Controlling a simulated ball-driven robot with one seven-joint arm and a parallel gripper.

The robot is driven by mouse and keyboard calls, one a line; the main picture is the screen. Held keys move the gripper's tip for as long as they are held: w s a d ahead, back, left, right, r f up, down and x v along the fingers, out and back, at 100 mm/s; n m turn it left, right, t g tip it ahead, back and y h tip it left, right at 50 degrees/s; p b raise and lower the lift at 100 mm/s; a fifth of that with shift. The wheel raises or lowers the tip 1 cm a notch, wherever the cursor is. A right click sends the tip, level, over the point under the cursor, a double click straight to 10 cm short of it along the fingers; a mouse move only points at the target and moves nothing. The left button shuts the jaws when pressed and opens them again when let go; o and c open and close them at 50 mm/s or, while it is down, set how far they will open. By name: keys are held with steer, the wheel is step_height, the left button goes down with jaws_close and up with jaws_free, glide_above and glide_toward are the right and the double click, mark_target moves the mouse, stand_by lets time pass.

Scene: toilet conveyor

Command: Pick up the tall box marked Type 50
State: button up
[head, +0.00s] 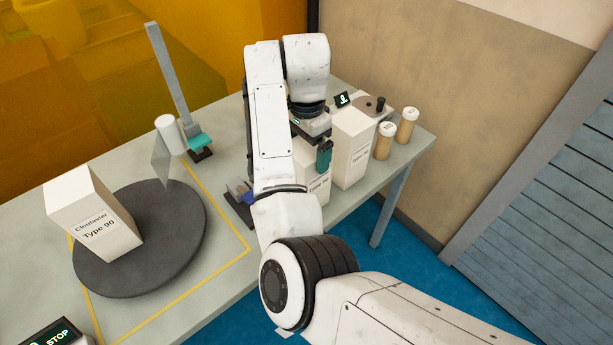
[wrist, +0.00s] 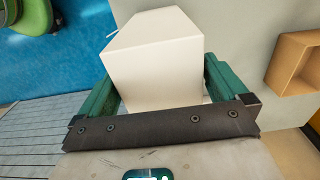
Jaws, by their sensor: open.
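Two tall white boxes stand side by side at the right end of the table. The nearer white box (head: 313,188) has a "Type" label whose number is too small to read surely. The other white box (head: 353,145) stands to its right, its label also too small to read. My gripper (head: 322,160) is open, pointing down at the nearer box's top. In the wrist view a white box (wrist: 155,65) lies between the two green fingers of my gripper (wrist: 160,85), with space beside it. Another white box (head: 92,215), marked Cloudavier Type 90, sits on the turntable.
The grey turntable (head: 190,225) fills the table's left part, with a teal-based stand (head: 172,85) behind it. Two tan containers (head: 383,141) and (head: 407,125) stand close right of the boxes. A STOP panel (head: 58,335) is at the lower left.

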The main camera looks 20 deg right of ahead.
steer(key=shift+f, duration=1.85)
steer(key=shift+c, duration=0.5)
steer(key=shift+r, duration=0.1)
steer(key=c, duration=1.2)
